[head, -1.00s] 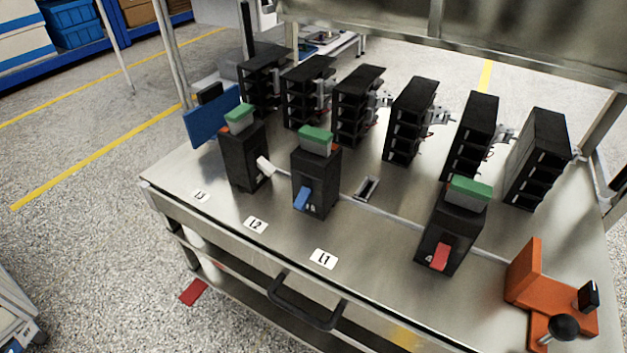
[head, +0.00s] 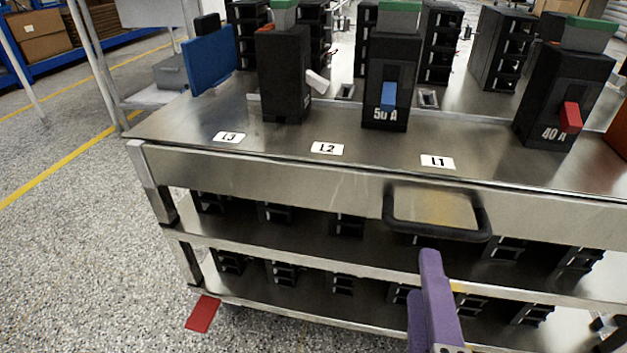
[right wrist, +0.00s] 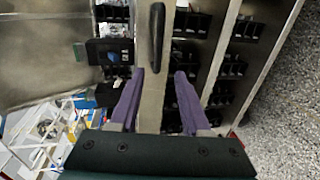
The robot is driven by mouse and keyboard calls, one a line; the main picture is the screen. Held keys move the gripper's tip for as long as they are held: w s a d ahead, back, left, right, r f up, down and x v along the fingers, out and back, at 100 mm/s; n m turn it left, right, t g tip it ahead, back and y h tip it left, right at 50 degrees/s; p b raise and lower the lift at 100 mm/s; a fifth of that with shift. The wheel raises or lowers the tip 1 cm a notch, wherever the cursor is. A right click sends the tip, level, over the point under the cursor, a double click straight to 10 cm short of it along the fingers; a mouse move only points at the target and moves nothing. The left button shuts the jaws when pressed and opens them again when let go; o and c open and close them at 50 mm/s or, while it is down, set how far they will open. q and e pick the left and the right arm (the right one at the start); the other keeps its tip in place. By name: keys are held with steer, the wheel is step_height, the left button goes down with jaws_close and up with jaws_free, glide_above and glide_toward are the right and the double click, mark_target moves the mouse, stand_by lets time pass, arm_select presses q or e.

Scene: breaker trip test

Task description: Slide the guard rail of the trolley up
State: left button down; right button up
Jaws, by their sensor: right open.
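The trolley (head: 270,172) is a steel bench with lower shelves. Its guard rail appears to be the black loop-shaped bar (head: 437,236) on the front, hanging below the top's front edge. In the right wrist view the bar (right wrist: 157,38) stands upright against a steel strip. My right gripper (head: 424,272), with purple fingers, is open and empty in front of the trolley, just below the bar in the head view. In the right wrist view its fingers (right wrist: 160,76) lie either side of the strip, short of the bar; contact cannot be told. My left gripper is not in view.
Black breakers with blue (head: 388,95), white (head: 317,80) and red (head: 570,117) levers stand on the top behind labels L3, L2 and L1 (head: 437,162). Several black units fill the shelves. A red card (head: 203,313) is at lower left.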

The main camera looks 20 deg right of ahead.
mark_target(425, 230)
steer(key=w+d, duration=0.1)
steer(key=w+d+b, duration=0.1)
steer(key=w+d, duration=0.1)
steer(key=shift+w+d+f, duration=0.25)
steer(key=shift+f, duration=0.15)
steer(key=b+x, duration=0.1)
steer(key=x, duration=0.4)
steer(key=shift+w, duration=0.15)
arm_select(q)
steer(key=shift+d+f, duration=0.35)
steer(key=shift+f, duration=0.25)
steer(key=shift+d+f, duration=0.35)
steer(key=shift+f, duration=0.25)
arm_select(e)
steer(key=shift+c, duration=0.8)
steer(key=c, duration=0.6)
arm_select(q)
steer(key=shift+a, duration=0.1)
arm_select(e)
steer(key=shift+r, duration=0.1)
